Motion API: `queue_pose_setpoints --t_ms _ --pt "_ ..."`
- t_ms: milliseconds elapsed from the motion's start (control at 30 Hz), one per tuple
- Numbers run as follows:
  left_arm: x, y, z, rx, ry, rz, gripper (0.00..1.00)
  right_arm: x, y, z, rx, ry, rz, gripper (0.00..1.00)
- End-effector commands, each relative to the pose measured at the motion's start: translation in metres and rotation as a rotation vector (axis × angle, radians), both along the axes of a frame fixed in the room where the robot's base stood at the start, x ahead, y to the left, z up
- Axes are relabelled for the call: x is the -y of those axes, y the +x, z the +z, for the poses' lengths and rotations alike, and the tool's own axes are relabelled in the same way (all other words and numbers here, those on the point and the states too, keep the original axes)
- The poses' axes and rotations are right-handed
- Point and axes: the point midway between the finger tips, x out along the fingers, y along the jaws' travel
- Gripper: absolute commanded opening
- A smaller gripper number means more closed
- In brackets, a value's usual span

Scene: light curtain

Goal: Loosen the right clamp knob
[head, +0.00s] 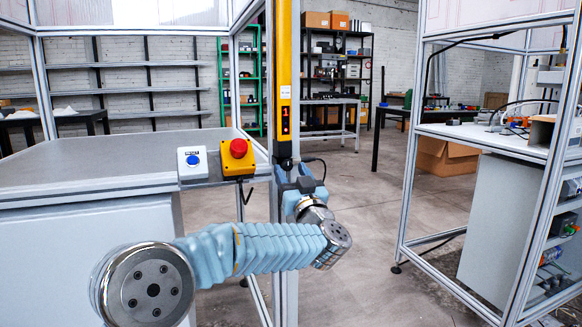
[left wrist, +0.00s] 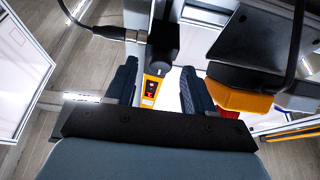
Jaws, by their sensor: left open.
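The yellow light curtain bar (head: 284,60) stands upright on the aluminium post, with a small red display near its lower end. A black clamp part (head: 284,150) sits just below the bar; I cannot make out the knob's shape there. My left gripper (head: 303,178) is at the post just below this part, and partly hides it. In the left wrist view a black rounded part, seemingly the clamp knob (left wrist: 163,64), lies between and slightly beyond the open dark blue fingers (left wrist: 158,88). The yellow bar end (left wrist: 151,88) shows below it. I see no contact. My right gripper is not in view.
A yellow box with a red emergency button (head: 238,150) and a grey box with a blue reset button (head: 192,160) are left of the post. A cable connector (left wrist: 113,33) lies close to the left finger. A framed workbench (head: 480,138) stands at right; the floor between is clear.

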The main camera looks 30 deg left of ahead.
Motion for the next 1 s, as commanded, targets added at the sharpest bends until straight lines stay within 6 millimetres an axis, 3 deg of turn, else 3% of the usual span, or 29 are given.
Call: queue_pose_setpoints --t_ms 433,767,1000 --pt "-0.0087 0.0077 0.0042 0.000 0.000 -0.001 0.52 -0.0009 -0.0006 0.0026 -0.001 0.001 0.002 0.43" --pt "-0.0085 0.0075 0.0043 0.000 0.000 -0.001 0.01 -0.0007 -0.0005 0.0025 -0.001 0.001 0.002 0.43" --pt "-0.0082 0.0076 0.0033 0.014 -0.012 -0.001 0.00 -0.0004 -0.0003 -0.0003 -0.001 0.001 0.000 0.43"
